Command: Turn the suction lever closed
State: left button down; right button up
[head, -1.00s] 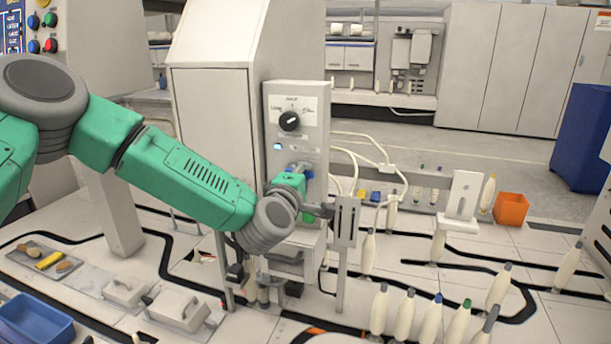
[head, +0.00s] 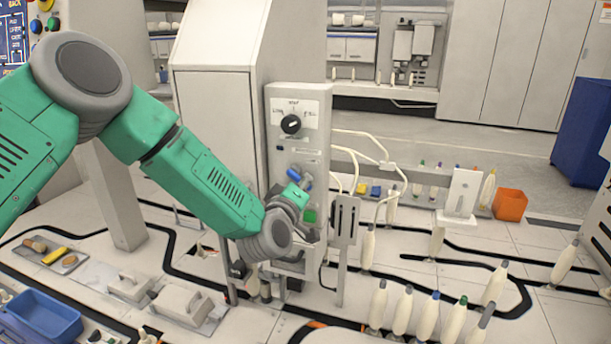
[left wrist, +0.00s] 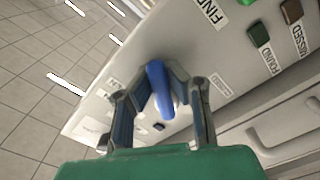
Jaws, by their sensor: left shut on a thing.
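The blue lever (head: 293,174) sits on the front of the grey control panel (head: 275,158), below its black dial. In the left wrist view the lever (left wrist: 160,88) stands between the two fingers of my left gripper (left wrist: 161,72). The gripper is shut on it. In the head view my left gripper (head: 300,184) is at the panel, largely hidden by my own wrist. The lever looks tilted there, and its pivot is hidden. My right gripper is in neither view.
A black dial (head: 291,124) is above the lever and a green button (head: 310,215) is just below it. A grey slotted bracket (head: 345,220) stands close on the right. Several bobbins (head: 403,315) stand at front right. A blue tray (head: 40,315) is at front left.

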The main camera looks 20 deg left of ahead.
pick_arm(q)
jog(key=shift+s+a+f+m+p, duration=0.1)
jog(key=shift+a+f+m+p, duration=0.45)
jog(key=shift+m, duration=1.3)
jog(key=shift+s+a+f+m+p, duration=0.1)
jog(key=shift+a+f+m+p, duration=0.4)
jog(key=shift+m, duration=1.4)
jog(key=shift+a+f+m+p, duration=0.3)
jog(key=shift+m+p, duration=0.45)
jog(key=shift+m, duration=1.1)
jog(key=shift+r, duration=0.1)
jog(key=c, duration=1.5)
grip_release()
jog(key=shift+a, duration=0.1)
jog(key=shift+c, duration=0.2)
jog(key=shift+w+r, duration=0.1)
jog(key=shift+r, duration=0.05)
jog(key=shift+r, duration=0.1)
jog(key=s, duration=1.2)
jog(key=shift+a, duration=0.2)
